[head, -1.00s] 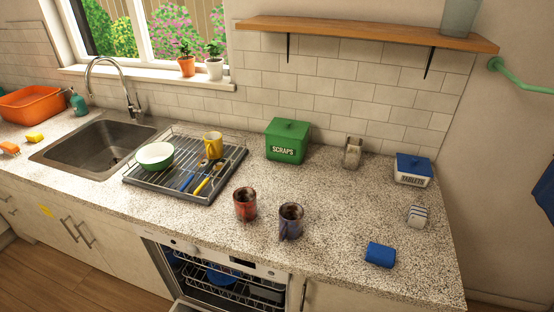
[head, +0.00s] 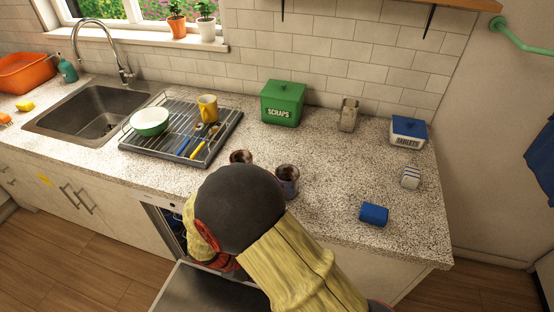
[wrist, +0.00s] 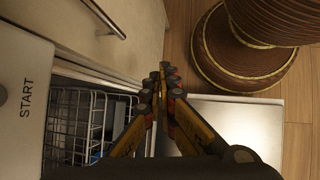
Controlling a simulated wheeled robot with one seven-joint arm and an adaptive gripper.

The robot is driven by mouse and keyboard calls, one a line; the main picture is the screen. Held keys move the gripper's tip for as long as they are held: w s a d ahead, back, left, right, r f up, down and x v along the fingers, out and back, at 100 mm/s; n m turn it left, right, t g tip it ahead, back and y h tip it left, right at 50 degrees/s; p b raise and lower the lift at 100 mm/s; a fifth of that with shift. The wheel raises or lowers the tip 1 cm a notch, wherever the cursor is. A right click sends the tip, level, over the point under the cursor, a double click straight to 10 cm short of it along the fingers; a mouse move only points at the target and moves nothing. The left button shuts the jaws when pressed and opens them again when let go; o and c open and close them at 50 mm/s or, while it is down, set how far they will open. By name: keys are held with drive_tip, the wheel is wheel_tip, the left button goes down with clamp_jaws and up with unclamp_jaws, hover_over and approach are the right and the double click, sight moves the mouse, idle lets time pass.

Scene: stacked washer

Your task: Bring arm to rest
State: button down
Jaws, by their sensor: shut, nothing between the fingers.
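My arm reaches across the lower middle of the head view, in front of the counter, and hides much of the dishwasher; my fingertips are hidden there. In the wrist view my gripper (wrist: 163,78) has its fingertips together and holds nothing. It is beside the dishwasher rack (wrist: 90,125) and above the open dishwasher door (wrist: 225,115). The door also shows in the head view (head: 195,290), folded down below the counter.
A red mug (head: 241,157) and a dark mug (head: 287,180) stand near the counter's front edge, close to my arm. A blue packet (head: 373,214) lies to the right. A dish rack (head: 215,140) stands left of centre. A cabinet handle (wrist: 103,18) is near my gripper.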

drive_tip(key=s+d+r+m+t+y, duration=0.1)
drive_tip(key=d+r+m, duration=0.4)
drive_tip(key=r, duration=0.8)
drive_tip(key=s+d+r+m+t+y+p, duration=0.1)
drive_tip(key=s+d+r+m+t+y, duration=0.1)
drive_tip(key=d+r, duration=0.8)
drive_tip(key=s+d+r+m+t+y+p, duration=0.1)
drive_tip(key=s+d+r+m+y, duration=0.3)
drive_tip(key=r, duration=1.2)
drive_tip(key=s+d+m+t, duration=0.1)
drive_tip(key=d+m, duration=0.2)
drive_tip(key=m, duration=0.1)
drive_tip(key=shift+s+d+r, duration=0.15)
drive_tip(key=shift+s+r, duration=0.05)
drive_tip(key=shift+s, duration=0.05)
drive_tip(key=shift+s, duration=0.1)
